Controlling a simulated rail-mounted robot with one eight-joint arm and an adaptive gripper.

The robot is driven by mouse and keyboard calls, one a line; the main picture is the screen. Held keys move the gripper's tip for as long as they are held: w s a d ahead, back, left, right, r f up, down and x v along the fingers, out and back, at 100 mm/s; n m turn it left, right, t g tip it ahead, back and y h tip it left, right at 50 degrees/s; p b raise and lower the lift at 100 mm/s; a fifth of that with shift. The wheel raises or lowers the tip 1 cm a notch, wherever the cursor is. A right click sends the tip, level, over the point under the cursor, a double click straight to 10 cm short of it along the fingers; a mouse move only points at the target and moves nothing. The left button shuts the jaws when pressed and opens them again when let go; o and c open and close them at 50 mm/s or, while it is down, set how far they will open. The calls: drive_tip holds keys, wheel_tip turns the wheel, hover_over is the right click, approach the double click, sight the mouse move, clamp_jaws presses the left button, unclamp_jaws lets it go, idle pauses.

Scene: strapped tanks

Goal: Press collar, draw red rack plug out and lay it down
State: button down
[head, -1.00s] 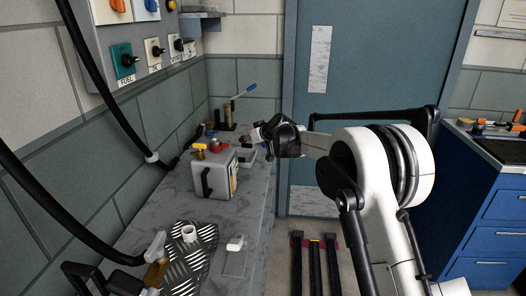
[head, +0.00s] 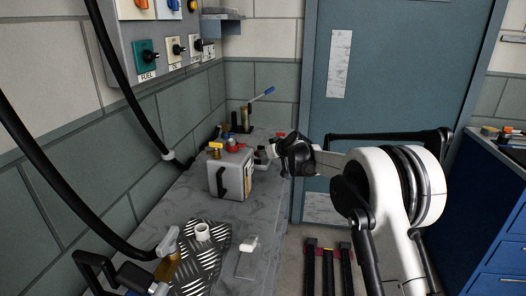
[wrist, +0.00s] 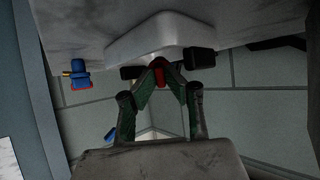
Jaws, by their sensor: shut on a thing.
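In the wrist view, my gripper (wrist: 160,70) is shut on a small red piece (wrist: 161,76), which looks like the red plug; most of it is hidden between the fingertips. A pale, round-cornered tray or block (wrist: 160,38) lies just beyond the fingertips, with dark blocks (wrist: 200,62) beside them. I cannot tell whether the red piece touches any of these. In the head view, my gripper (head: 272,151) is over the bench at the right of the grey tank (head: 232,176); the red piece cannot be made out there. The collar cannot be picked out.
The tank has a black handle, and red and yellow fittings on top. A blue-tipped lever (head: 262,95) rises behind it. A chequered metal plate (head: 203,258) and a white fitting (head: 249,244) lie nearer. A blue-bodied fitting (wrist: 79,74) shows in the wrist view. Black hoses hang at left.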

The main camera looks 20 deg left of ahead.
drive_tip(key=shift+f, duration=0.35)
drive_tip(key=c, duration=1.7)
unclamp_jaws()
drive_tip(key=shift+d+r, duration=0.1)
drive_tip(key=v, duration=1.2)
